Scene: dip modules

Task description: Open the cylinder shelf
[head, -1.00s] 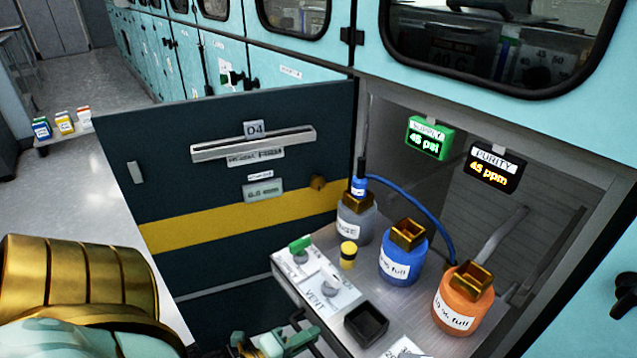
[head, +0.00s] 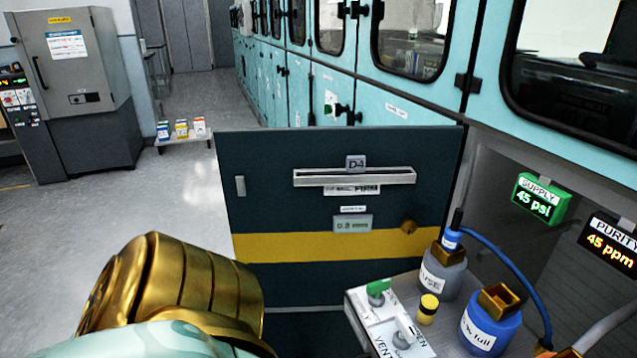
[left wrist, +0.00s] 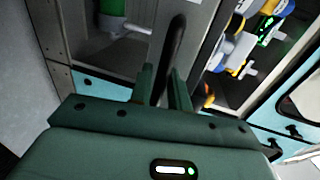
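The cylinder shelf (head: 372,340) lies inside the open bay and carries a grey bottle (head: 441,277), a blue bottle (head: 487,330), a green valve handle and a yellow-topped knob. Its front and right end are cut off below the head view. In the left wrist view, my left gripper (left wrist: 163,82) has its two green fingers close on both sides of a black bar handle (left wrist: 176,38), seemingly closed on it. My gold left arm shows at the bottom of the head view, with its gripper out of view. My right gripper is not in view.
The dark D4 door panel (head: 320,215) stands open beside the shelf on the left. A green supply display (head: 541,199) and a purity display (head: 611,240) hang in the bay. Floor at left is clear, with a low bench (head: 185,140) of small boxes and a grey cabinet (head: 80,90) beyond.

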